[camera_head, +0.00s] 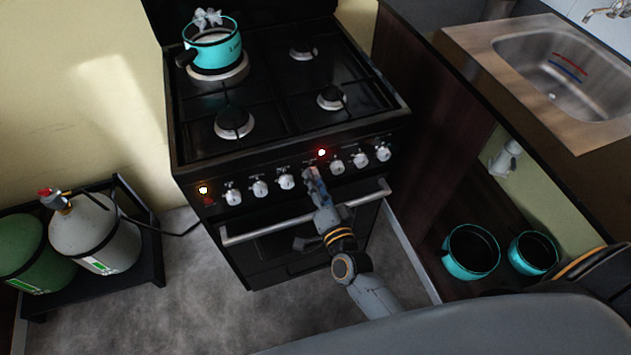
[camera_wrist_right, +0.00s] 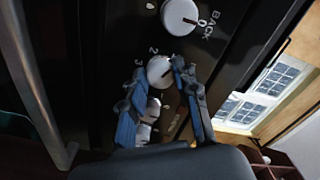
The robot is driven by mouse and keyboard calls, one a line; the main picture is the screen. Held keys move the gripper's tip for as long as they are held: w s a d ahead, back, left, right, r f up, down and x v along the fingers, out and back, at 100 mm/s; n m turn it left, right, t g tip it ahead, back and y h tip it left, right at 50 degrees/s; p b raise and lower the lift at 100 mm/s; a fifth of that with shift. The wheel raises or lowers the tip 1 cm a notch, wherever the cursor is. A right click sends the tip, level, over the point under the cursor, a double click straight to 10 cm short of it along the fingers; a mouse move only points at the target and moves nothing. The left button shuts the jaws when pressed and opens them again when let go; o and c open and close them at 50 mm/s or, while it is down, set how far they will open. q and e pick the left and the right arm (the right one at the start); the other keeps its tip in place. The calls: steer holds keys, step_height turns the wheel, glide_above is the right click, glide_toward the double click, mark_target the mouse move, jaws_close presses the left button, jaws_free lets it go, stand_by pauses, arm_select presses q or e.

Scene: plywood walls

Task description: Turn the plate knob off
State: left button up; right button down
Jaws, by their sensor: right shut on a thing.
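The black stove (camera_head: 290,110) has a row of white knobs along its front panel. My right gripper (camera_head: 314,182) reaches up to this panel and covers one knob near the middle, just below a lit red light (camera_head: 321,152). In the right wrist view my blue-padded fingers (camera_wrist_right: 158,72) are shut on a white plate knob (camera_wrist_right: 160,70), one finger on each side. Numbers are printed around this knob. Another white knob (camera_wrist_right: 180,16), marked BACK, sits beyond it. My left gripper is not in view.
A turquoise pot (camera_head: 213,52) with white wisps above it stands on the back left burner. The oven handle (camera_head: 300,212) runs below the knobs. Gas cylinders (camera_head: 97,235) stand at the left; turquoise pots (camera_head: 448,262) sit in the lower cupboard at the right, below the sink (camera_head: 565,85).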

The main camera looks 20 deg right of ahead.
steer(key=m+b, duration=0.2)
steer(key=m, duration=1)
steer(key=shift+r+m+b, duration=0.1)
steer(key=shift+m+b, duration=0.2)
stand_by(0.4)
steer(key=c, duration=1)
jaws_free()
steer(key=shift+s, duration=0.1)
steer(key=s, duration=1.1)
steer(key=shift+s+d, duration=0.25)
steer(key=shift+s, duration=0.15)
